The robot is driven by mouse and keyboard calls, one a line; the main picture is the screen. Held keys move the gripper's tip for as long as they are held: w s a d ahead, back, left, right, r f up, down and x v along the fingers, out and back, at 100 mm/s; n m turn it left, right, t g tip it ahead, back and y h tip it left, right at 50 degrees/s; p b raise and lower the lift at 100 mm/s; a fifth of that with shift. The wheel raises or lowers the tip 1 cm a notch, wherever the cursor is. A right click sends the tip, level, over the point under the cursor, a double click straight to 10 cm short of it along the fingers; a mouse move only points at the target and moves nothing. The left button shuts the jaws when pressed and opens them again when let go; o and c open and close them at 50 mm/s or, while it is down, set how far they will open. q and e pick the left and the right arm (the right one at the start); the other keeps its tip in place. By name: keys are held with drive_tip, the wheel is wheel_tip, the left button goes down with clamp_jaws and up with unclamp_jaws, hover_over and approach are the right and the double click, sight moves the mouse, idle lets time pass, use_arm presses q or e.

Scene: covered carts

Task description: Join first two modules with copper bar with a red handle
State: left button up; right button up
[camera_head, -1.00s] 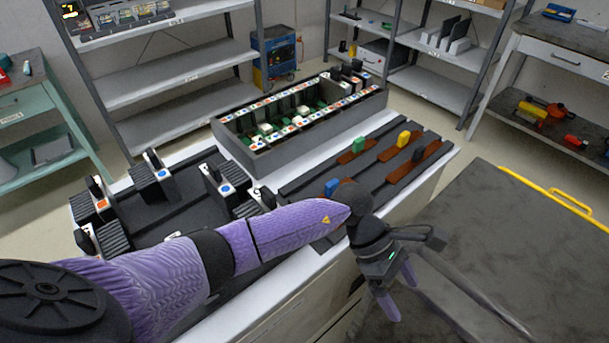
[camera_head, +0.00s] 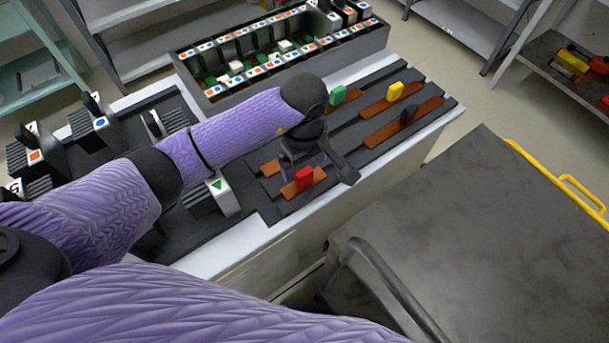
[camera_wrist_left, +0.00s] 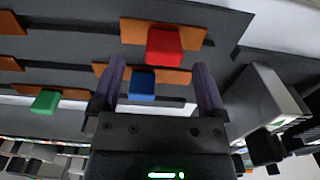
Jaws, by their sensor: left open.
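The copper bar with a red handle (camera_head: 304,178) lies on the black slotted rack (camera_head: 365,150), near its front edge. It also shows in the left wrist view (camera_wrist_left: 165,46), ahead of the fingertips. My left gripper (camera_head: 317,160) is over the rack by the red handle. In the left wrist view its fingers (camera_wrist_left: 162,76) are spread and empty. A blue handle (camera_wrist_left: 142,84) shows between them; in the head view my gripper hides it. Modules with coloured symbols stand in a black tray, one with a green triangle (camera_head: 218,186). Which are the first two is not clear.
Copper bars with green (camera_head: 338,95), yellow (camera_head: 395,90) and black (camera_head: 408,113) handles lie farther back on the rack. A grey crate (camera_head: 285,88) of modules stands behind. A dark cart (camera_head: 470,240) with a yellow rail (camera_head: 560,185) is at right, its top clear.

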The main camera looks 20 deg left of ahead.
sight(304, 172)
use_arm(q)
drive_tip(key=f, duration=0.4)
drive_tip(key=shift+s+b, duration=0.25)
drive_tip(key=shift+b, duration=0.15)
drive_tip(key=shift+r, duration=0.1)
clamp_jaws()
